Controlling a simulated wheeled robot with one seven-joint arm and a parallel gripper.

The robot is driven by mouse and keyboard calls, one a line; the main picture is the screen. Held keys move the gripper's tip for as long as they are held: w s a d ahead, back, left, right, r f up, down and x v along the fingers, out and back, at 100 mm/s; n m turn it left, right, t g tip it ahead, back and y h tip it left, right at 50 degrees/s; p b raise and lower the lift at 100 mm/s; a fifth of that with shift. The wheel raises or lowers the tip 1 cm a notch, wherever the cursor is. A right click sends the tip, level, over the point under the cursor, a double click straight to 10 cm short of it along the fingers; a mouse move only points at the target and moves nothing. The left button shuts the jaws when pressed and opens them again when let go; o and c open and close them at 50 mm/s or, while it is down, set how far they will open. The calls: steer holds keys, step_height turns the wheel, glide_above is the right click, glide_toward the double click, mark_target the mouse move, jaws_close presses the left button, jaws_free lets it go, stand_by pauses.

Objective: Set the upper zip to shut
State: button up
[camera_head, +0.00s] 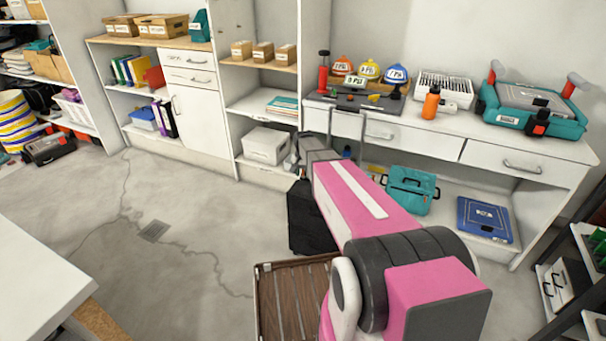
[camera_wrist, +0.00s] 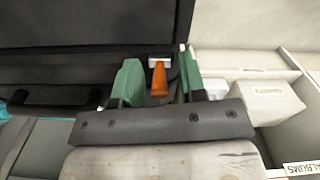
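A black upright case (camera_head: 308,222) stands on the floor beside my pink arm in the head view. Its dark surface (camera_wrist: 90,28) fills the upper left of the wrist view. An orange pull tab with a pale metal head (camera_wrist: 158,80) shows against it. My gripper (camera_wrist: 158,68) has its two green fingers apart, one on either side of the tab. Gaps show between the tab and both fingers. In the head view my arm hides the fingers and the tab. The zip track is too dark to make out, and I cannot tell which zip the tab belongs to.
White boxes (camera_wrist: 268,102) lie right of my gripper in the wrist view. A white desk (camera_head: 470,145) stands behind my arm, with a teal bag (camera_head: 411,190) beneath it. A brown slatted crate (camera_head: 292,300) is near my base. The floor at left is mostly clear.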

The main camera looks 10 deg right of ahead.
jaws_close()
steer(key=s+d, duration=0.5)
steer(key=d, duration=0.3)
steer(key=s+d, duration=0.6)
steer(key=d, duration=0.2)
steer(key=s+d, duration=0.6)
steer(key=d, duration=0.3)
steer(key=shift+s, duration=0.25)
jaws_free()
step_height(320, 180, up, 11)
steer(key=shift+s+f, duration=0.1)
steer(key=shift+f, duration=0.05)
